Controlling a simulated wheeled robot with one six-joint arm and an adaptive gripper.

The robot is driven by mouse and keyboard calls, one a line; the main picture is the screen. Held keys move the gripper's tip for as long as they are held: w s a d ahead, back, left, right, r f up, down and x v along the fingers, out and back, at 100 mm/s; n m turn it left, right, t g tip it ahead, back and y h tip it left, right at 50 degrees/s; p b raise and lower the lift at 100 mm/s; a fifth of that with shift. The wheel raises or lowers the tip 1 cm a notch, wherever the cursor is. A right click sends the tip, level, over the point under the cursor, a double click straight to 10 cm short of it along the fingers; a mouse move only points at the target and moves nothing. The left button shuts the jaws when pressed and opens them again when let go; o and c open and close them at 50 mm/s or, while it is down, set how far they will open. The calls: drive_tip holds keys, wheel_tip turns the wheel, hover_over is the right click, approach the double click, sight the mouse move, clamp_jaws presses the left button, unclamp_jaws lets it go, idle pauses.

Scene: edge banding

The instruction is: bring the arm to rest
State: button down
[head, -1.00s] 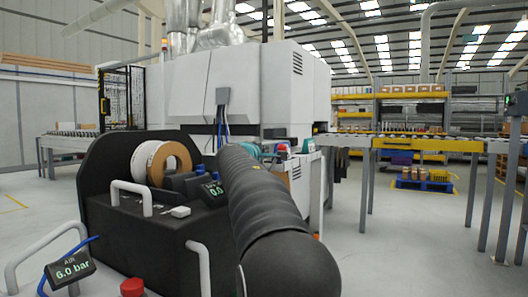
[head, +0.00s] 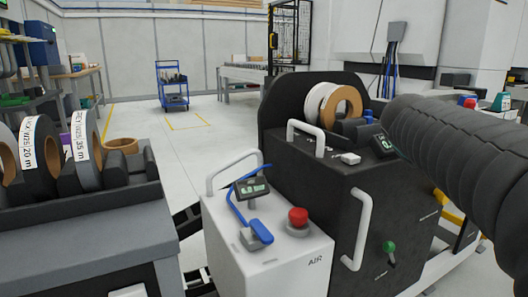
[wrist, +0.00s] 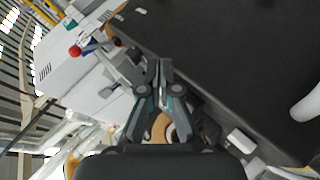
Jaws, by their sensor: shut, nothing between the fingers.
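My gripper (wrist: 157,88) shows in the wrist view with its fingers together and nothing between them. In that view it is over the edge of the black machine (wrist: 225,60), and a tan and white roll (wrist: 163,128) shows partly behind the fingers. My arm, in a dark ribbed sleeve, crosses the right side of the head view. The gripper itself is out of the head view.
The black machine (head: 315,195) carries white handles and a banding roll (head: 345,104). A white AIR box (head: 275,258) with a red button (head: 298,216) stands beside it. Banding rolls (head: 38,150) sit on a grey bench (head: 85,238) at left. A blue cart (head: 172,86) stands on open floor behind.

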drive_tip(key=s+a+f+m+g+y+p, duration=0.1)
drive_tip(key=s+a+f+y, duration=0.3)
drive_tip(key=s+a+f, duration=0.4)
drive_tip(key=s+a+f+m+g+y+p, duration=0.2)
drive_tip(key=s+a+f, duration=0.6)
drive_tip(key=s, duration=0.7)
drive_tip(key=shift+s+a+f+y+p, duration=0.15)
drive_tip(key=shift+s+a+y+p, duration=0.15)
drive_tip(key=shift+a+y+p, duration=0.75)
